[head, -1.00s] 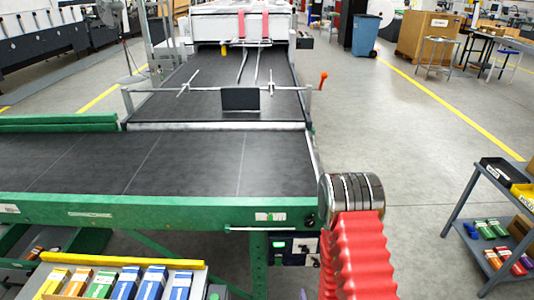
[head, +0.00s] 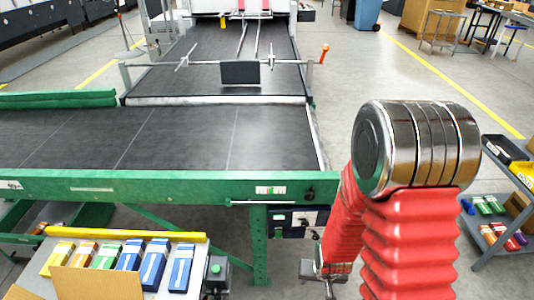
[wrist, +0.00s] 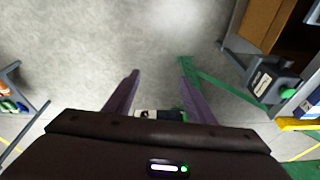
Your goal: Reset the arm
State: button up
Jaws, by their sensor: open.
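My arm, with red ribbed sleeves and a shiny metal joint, stands folded at the right of the head view. My gripper (wrist: 159,68) shows in the wrist view as two purple fingers reaching out from a dark palm. The fingers are apart, with bare grey floor beyond their tips and nothing held between them. A small white and green thing shows low between the fingers, close to the palm; I cannot tell what it is. In the head view the lower end of my arm hangs beside the conveyor's front corner, and the fingers are hard to make out there.
A green-framed dark conveyor (head: 180,145) fills the left and middle. In front of it, a table with a yellow rail (head: 125,234) holds several coloured cartons (head: 128,254). A grey shelf cart (head: 514,215) with bins stands at right. The floor (head: 400,75) behind my arm is open.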

jog(key=s+r+t, duration=0.1)
jog(key=s+r, duration=0.2)
jog(key=r, duration=0.9)
jog(key=s+r+n+t, duration=0.1)
jog(key=s+r, duration=0.3)
jog(key=r, duration=0.8)
jog(key=s+r, duration=0.3)
jog(key=r, duration=1)
jog(key=shift+s+d+t, duration=0.25)
jog(key=shift+t, duration=0.15)
dwell(2.5)
